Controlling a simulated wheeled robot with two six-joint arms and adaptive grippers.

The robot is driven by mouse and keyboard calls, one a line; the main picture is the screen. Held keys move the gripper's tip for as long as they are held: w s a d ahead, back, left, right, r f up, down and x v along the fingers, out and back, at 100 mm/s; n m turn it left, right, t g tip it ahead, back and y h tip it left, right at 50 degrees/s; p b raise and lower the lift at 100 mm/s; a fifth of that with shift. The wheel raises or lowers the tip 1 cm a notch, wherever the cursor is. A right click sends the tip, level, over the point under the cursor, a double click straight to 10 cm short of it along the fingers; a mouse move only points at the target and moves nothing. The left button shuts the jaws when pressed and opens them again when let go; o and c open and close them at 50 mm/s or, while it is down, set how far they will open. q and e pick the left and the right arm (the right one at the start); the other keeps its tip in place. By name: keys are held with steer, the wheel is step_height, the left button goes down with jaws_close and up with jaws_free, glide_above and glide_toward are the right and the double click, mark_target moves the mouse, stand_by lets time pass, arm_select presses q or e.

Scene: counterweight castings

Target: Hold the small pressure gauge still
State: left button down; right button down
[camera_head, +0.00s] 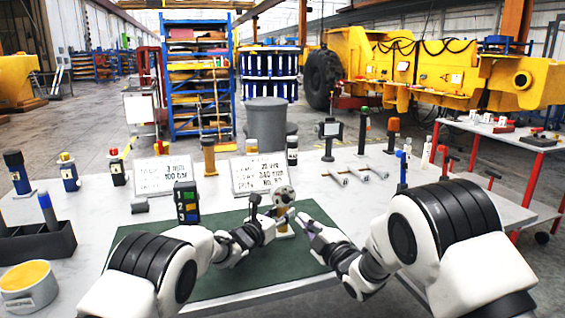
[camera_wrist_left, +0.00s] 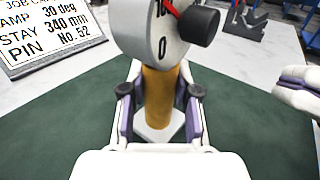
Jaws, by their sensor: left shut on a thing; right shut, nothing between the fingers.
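The small pressure gauge (camera_head: 284,197) stands upright on the green mat (camera_head: 230,284), right of the mat's middle. In the left wrist view its round pale dial (camera_wrist_left: 146,32) has a red needle and a dark knob, above a brass stem (camera_wrist_left: 157,96) and a pale square base. My left gripper (camera_head: 272,222) is shut on the stem, one finger on each side in the left wrist view (camera_wrist_left: 160,104). My right gripper (camera_head: 304,222) is shut and empty, just right of the gauge and apart from it. The dial's upper part is cut off in the left wrist view.
Two printed cards (camera_head: 167,175) stand behind the mat. A dark block with coloured digits (camera_head: 186,203) stands at its back left. A black holder (camera_head: 35,243) and a yellow-filled pot (camera_head: 29,299) are at the left. Grey metal brackets (camera_head: 345,176) lie behind right.

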arm_select(q)
steer(key=c, duration=0.8)
jaws_free()
